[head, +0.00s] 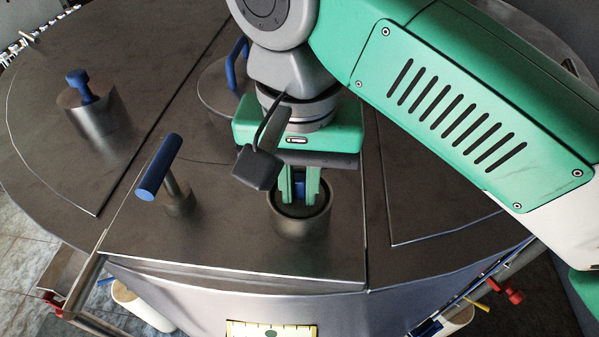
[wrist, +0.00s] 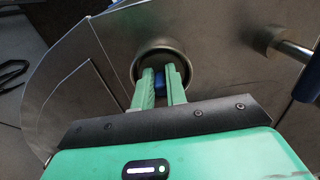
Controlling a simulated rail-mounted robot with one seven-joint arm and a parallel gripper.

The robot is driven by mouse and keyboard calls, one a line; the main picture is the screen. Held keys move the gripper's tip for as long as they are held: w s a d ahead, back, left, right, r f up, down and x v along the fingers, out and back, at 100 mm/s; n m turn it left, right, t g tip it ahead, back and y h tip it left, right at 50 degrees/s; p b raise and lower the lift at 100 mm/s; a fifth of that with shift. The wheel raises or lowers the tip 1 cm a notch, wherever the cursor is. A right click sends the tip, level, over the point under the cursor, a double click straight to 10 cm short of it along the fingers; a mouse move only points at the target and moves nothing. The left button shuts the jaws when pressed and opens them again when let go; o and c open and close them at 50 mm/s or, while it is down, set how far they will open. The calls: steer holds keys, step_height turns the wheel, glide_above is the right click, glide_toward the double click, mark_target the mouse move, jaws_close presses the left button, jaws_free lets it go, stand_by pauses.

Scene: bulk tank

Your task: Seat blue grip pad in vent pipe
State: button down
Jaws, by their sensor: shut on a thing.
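The vent pipe (head: 300,226) is a short, wide metal pipe standing on the tank lid, near the lid's front edge. My gripper (head: 300,196) points down at the pipe's round mouth. Its green fingers are shut on the blue grip pad (head: 299,188), which shows as a small blue patch between them. In the wrist view, the fingers (wrist: 163,96) reach over the pipe rim (wrist: 190,62), with the blue pad (wrist: 159,80) between them inside the ring's outline. The fingers hide most of the pad, and I cannot tell how deep its lower part sits.
A blue T-handle (head: 160,168) on a metal post stands left of the pipe. Another metal pipe with a blue grip (head: 78,84) stands at the far left. A round hatch with a blue handle (head: 232,68) is behind my gripper. The lid right of the pipe is clear.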

mark_target(299, 201)
steer(key=c, duration=1.3)
jaws_free()
steer(key=shift+c, duration=0.2)
steer(key=shift+r, duration=0.1)
step_height(299, 201, up, 3)
steer(key=shift+r+p, duration=0.1)
steer(key=shift+p, duration=1.15)
steer(key=shift+r+b, duration=0.35)
steer(key=shift+b, duration=0.1)
step_height(299, 201, up, 3)
